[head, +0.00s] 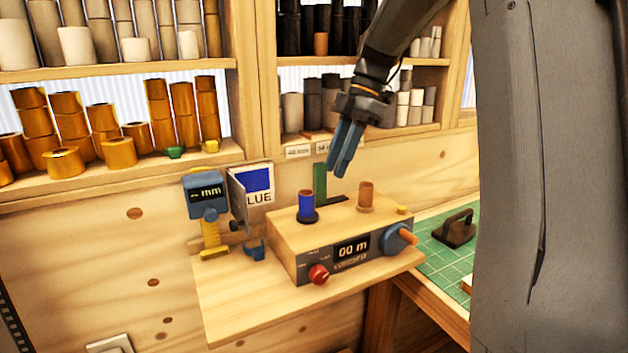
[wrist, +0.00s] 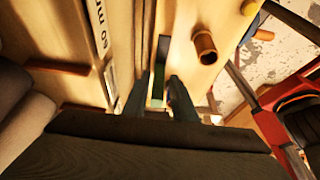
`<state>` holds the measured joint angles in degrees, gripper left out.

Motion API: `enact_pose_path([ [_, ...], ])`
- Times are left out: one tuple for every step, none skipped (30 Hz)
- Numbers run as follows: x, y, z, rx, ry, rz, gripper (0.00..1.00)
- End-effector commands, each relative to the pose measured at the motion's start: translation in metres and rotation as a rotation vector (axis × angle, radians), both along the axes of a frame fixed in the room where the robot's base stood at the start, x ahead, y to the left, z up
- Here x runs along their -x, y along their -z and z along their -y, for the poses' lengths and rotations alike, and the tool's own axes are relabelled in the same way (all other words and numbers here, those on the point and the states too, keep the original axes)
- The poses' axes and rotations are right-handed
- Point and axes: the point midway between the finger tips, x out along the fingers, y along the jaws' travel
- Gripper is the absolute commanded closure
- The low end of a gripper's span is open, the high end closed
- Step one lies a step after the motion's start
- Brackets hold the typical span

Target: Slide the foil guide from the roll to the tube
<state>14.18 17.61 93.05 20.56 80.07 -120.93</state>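The blue foil roll (head: 306,207) stands upright on a dark base on top of the wooden winding box (head: 290,231). The brown tube (head: 366,196) stands upright on the same box, right of the roll; it also shows in the wrist view (wrist: 205,47). A dark green upright piece (head: 320,183), apparently the foil guide, stands behind and between them. It also shows in the wrist view (wrist: 158,85), between my fingers in the picture. My gripper (head: 340,172) points down above the back of the box, its blue-grey fingers apart and apparently empty. The roll is mostly hidden in the wrist view.
The box has a red knob (head: 318,274), a "00 m" display (head: 352,249) and a crank (head: 402,236). A gauge (head: 207,205) and a blue sample card (head: 255,185) stand left. Shelves of rolls (head: 200,108) rise behind. A green mat (head: 445,250) lies right.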

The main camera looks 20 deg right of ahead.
Motion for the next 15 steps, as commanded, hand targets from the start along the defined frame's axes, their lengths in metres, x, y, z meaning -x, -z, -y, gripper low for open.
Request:
enact_pose_path([
  [0.004, -0.003, -0.012, -0.001, -0.004, -0.001, 0.75],
  [0.005, -0.003, -0.018, 0.0, -0.004, -0.001, 0.75],
  [0.006, -0.002, -0.026, 0.0, -0.005, -0.001, 0.75],
  [0.007, -0.003, -0.031, 0.0, -0.005, -0.001, 0.75],
  [0.008, -0.002, -0.037, 0.0, -0.004, -0.001, 0.75],
  [0.01, -0.002, -0.044, 0.0, -0.004, -0.002, 0.75],
  [0.011, 0.005, -0.045, 0.0, -0.002, -0.006, 0.75],
  [0.011, 0.011, -0.046, 0.0, -0.001, -0.005, 0.75],
  [0.011, 0.017, -0.048, 0.0, -0.001, -0.005, 0.75],
  [0.012, 0.021, -0.05, 0.0, -0.001, -0.004, 0.75],
  [0.012, 0.025, -0.051, 0.0, -0.001, -0.004, 0.75],
  [0.012, 0.03, -0.053, 0.0, 0.0, -0.003, 0.75],
  [0.012, 0.033, -0.054, 0.0, -0.001, -0.004, 0.75],
  [0.012, 0.036, -0.056, 0.0, -0.001, -0.003, 0.75],
  [0.012, 0.039, -0.057, -0.001, -0.001, -0.002, 0.75],
])
